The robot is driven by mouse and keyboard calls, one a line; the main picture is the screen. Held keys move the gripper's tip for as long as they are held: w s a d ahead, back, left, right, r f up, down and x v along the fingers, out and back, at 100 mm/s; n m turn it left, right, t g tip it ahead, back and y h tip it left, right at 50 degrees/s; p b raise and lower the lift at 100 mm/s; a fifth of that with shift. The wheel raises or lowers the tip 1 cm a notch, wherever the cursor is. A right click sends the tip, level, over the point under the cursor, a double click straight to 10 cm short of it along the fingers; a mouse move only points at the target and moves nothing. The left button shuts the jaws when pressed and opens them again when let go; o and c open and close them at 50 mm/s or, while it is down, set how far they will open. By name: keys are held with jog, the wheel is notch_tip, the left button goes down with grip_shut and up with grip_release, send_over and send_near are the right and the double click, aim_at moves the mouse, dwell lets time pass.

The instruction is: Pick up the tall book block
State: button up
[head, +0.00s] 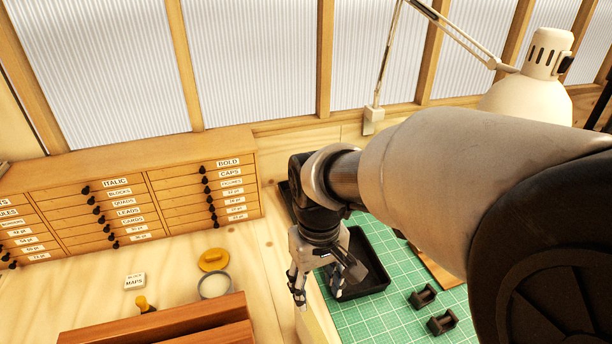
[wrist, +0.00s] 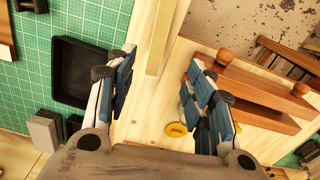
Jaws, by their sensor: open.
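I cannot clearly identify the tall book block in either view. A grey upright block (wrist: 45,130) stands beside the black tray at the lower left of the wrist view; I cannot tell whether it is the book block. My gripper (head: 302,292) points down, left of the black tray in the head view. In the wrist view my gripper (wrist: 163,85) has its fingers wide apart with nothing between them. A pale narrow strip (wrist: 160,38) on the wood lies below and ahead of the gap. My arm hides part of the bench in the head view.
The black tray (head: 370,285) rests on a green cutting mat (head: 385,325) with small dark holders (head: 423,297) near it. Reddish-brown wooden pieces (head: 150,322) lie at the front left. A yellow object (head: 213,260) and type drawers (head: 130,200) are further back. A lamp (head: 530,85) stands right.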

aim_at(315, 330)
notch_tip(315, 330, down, 16)
jog(key=b, duration=0.2)
jog(key=shift+d+f+b, duration=0.1)
jog(key=shift+b, duration=0.3)
jog(key=shift+s, duration=0.1)
jog(key=shift+c, duration=0.2)
grip_shut()
dwell(0.8)
